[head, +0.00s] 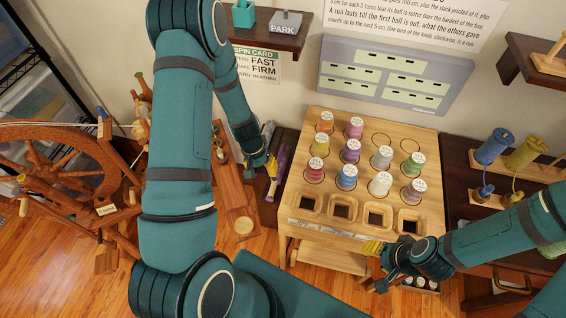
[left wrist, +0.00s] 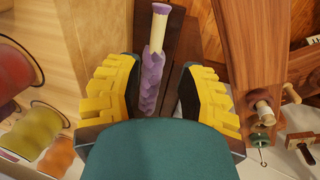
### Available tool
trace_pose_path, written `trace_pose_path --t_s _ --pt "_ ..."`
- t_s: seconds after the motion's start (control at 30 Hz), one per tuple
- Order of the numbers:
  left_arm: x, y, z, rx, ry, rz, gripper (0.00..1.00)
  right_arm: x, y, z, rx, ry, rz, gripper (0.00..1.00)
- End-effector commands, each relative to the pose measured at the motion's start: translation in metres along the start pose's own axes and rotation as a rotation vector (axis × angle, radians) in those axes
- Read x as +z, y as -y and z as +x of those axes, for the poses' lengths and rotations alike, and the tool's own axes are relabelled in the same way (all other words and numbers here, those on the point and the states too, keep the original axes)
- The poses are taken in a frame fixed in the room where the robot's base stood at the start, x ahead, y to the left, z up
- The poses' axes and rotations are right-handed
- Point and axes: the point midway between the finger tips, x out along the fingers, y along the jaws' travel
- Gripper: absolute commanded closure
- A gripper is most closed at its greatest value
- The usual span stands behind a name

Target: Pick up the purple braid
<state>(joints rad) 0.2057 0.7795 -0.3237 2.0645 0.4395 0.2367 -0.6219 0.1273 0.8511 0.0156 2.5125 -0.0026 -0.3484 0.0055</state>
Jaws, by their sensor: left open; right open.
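The purple braid (head: 279,170) is a long, thin piece with a pale end, lying on a dark narrow surface left of the wooden spool stand. In the left wrist view the braid (left wrist: 152,78) runs away from me between the fingers, with a cream section and a purple cap at its far end. My left gripper (head: 271,167) is beside the braid in the head view. Its yellow-padded fingers (left wrist: 153,95) are open on either side of the braid, with gaps to both.
The wooden stand (head: 290,213) holds several colored thread spools, with square cups along its front. A spinning wheel (head: 60,165) stands at the left. A dark cabinet with yarn spools (head: 492,147) is at the right. A wooden bench (head: 238,205) lies left of the braid.

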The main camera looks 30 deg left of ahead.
Motion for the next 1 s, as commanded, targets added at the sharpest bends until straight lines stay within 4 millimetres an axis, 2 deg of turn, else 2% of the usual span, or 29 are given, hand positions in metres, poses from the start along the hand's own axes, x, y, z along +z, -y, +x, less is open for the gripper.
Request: trace_pose_path --t_s 0.03,0.1,0.3,0.57,0.83,1.0 --pt "0.001 0.000 0.014 0.001 0.004 0.001 0.61 0.000 -0.002 0.005 0.000 -0.001 0.000 0.53" --pt "0.001 0.001 0.028 0.000 0.004 -0.001 0.61 -0.001 -0.003 0.008 0.000 -0.003 0.000 0.53" --pt "0.000 0.000 0.059 0.000 0.002 0.000 0.61 -0.002 -0.006 0.015 0.000 -0.008 -0.001 0.53" --pt "-0.001 -0.002 0.076 0.001 0.001 0.001 0.61 -0.003 -0.007 0.019 0.000 -0.010 -0.001 0.53" --pt "-0.004 -0.003 0.114 0.000 0.000 0.000 0.61 -0.004 -0.011 0.029 0.001 -0.015 -0.002 0.53" --pt "-0.004 -0.004 0.121 0.000 0.000 0.002 0.61 -0.004 -0.011 0.030 0.001 -0.016 -0.002 0.53"
